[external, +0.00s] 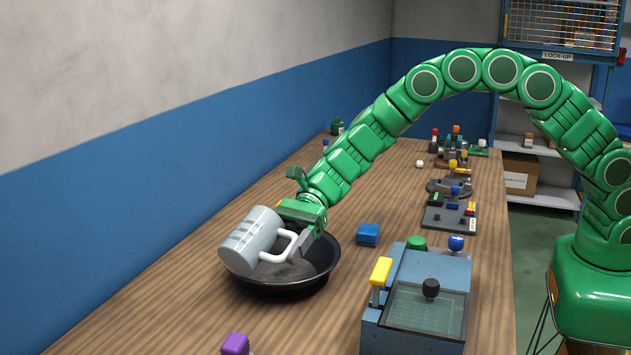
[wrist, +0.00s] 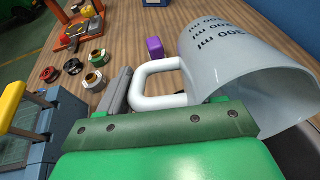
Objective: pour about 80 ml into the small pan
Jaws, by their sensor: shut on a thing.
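A pale grey measuring jug (external: 250,241) with a white handle is held over the small dark pan (external: 290,284). The jug is tilted, nearly on its side. In the wrist view the jug (wrist: 240,65) shows printed ml marks, and its inside is partly visible at the right; I cannot tell how much liquid it holds. My gripper (external: 303,238) is shut on the jug's handle (wrist: 158,83). The pan is on the wooden table (external: 190,300), with its near rim and part of its inside showing below the jug. No stream of liquid can be made out.
A blue-grey machine (external: 418,300) with a yellow lever and black knob stands right of the pan. A blue block (external: 368,234) lies between them. A purple block (external: 235,344) is at the front. Several small devices stand farther back. A blue wall runs along the left.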

